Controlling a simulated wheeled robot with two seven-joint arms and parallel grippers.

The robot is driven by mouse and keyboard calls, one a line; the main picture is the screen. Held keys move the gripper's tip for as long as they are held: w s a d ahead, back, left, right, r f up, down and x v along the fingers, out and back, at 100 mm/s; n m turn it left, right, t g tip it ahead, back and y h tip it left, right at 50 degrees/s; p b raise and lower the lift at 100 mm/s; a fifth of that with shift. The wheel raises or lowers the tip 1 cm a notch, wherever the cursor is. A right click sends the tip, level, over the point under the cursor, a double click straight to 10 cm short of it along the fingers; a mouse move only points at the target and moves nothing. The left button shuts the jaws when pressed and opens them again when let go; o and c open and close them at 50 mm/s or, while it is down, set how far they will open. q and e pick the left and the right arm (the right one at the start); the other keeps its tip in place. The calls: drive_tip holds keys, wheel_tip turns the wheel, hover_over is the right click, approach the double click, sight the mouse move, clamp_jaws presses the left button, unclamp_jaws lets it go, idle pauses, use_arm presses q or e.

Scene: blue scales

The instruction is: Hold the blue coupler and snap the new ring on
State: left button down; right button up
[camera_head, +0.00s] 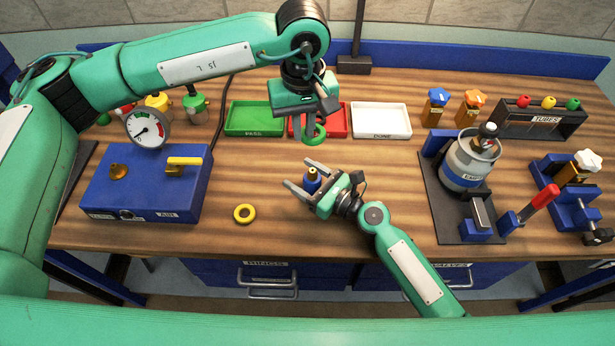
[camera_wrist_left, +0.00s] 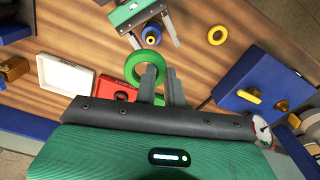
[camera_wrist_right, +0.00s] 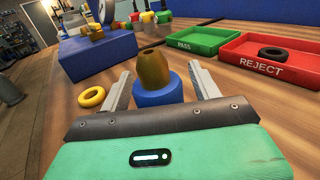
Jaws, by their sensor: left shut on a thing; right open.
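The blue coupler (camera_head: 312,184) with a brass nozzle on top stands upright on the table. It shows between the fingers in the right wrist view (camera_wrist_right: 158,96). My right gripper (camera_head: 296,174) is open, with one finger on each side of the coupler; I cannot tell if they touch it. My left gripper (camera_head: 309,125) is shut on a green ring (camera_head: 320,131), held above the table behind the coupler. The green ring also shows at its fingertips in the left wrist view (camera_wrist_left: 134,69). A yellow ring (camera_head: 236,214) lies flat on the table, left of the coupler.
A blue box (camera_head: 130,185) with a gauge and yellow lever stands left. Behind are a green PASS tray (camera_head: 240,131), a red REJECT tray (camera_wrist_right: 245,68) holding a black ring (camera_wrist_right: 272,53), and a white tray (camera_head: 381,133). A canister stand (camera_head: 440,215) is right.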

drive_tip(key=c, duration=1.2)
use_arm(q)
hover_over(305, 178)
wheel_tip(305, 178, down, 8)
drive_tip(key=shift+f, duration=0.1)
drive_tip(key=shift+f+n, duration=0.2)
drive_tip(key=shift+n, duration=0.2)
